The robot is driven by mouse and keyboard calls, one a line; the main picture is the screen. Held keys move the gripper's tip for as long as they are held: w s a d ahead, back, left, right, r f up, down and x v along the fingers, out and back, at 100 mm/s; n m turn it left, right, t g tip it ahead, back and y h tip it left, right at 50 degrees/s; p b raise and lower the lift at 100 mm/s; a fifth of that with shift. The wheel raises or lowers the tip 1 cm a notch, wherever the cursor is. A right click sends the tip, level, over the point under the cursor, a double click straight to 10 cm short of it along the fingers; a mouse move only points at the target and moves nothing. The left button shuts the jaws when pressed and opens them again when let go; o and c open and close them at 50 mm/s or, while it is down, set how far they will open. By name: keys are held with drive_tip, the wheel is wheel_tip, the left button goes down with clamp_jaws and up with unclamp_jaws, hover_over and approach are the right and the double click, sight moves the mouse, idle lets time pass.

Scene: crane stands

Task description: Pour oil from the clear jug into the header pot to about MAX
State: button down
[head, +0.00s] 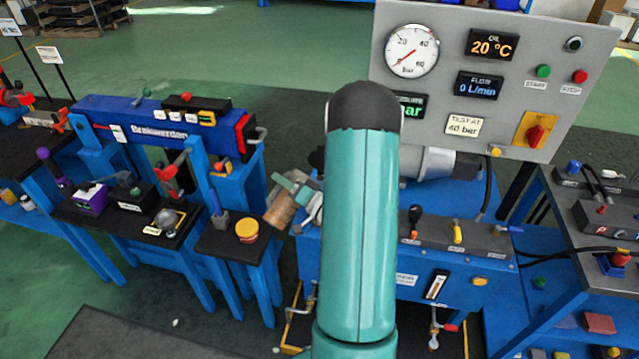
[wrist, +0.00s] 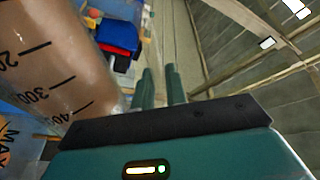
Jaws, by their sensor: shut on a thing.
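The clear jug (wrist: 55,50) fills the left of the wrist view, with black graduation marks and brown oil behind its wall. In the head view the jug (head: 281,209) shows as a small brown tilted body left of my arm. My gripper (wrist: 160,88) is shut; its two fingers are close together beside the jug, though the handle between them is hard to make out.
A grey gauge panel (head: 490,125) stands at the back right above a blue bench with levers (head: 455,233). A small dark stand with a yellow-and-red tub (head: 247,230) is left of the jug. A blue machine (head: 160,125) stands further left.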

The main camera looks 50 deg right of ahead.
sight(290, 173)
drive_tip(key=shift+s+d+r+m+h+b, duration=0.1)
drive_tip(key=shift+d+r+m+h+b, duration=0.35)
drive_tip(key=shift+d+r+m, duration=1.1)
idle(3.9)
drive_tip(key=a+f+n+y, duration=0.1)
drive_tip(key=a+f+n, duration=0.2)
drive_tip(key=shift+a+f+n, duration=0.3)
drive_tip(key=shift+f+n, duration=0.05)
drive_tip(key=shift+f, duration=0.05)
drive_tip(key=shift+f+n, duration=0.1)
drive_tip(key=shift+n, duration=0.2)
drive_tip(key=shift+a+f+n+y, duration=0.25)
drive_tip(key=shift+a+f+n, duration=0.2)
drive_tip(key=shift+f+n, duration=0.2)
drive_tip(key=a+f+n+g+p, duration=0.1)
drive_tip(key=a+f+n+g, duration=0.1)
drive_tip(key=a+f+n, duration=0.5)
drive_tip(key=shift+w+a+f+n+y, duration=0.15)
drive_tip(key=shift+w+f+n+y, duration=0.25)
drive_tip(key=shift+f+n, duration=1.3)
drive_tip(key=shift+f+m, duration=0.35)
drive_tip(key=shift+m, duration=0.1)
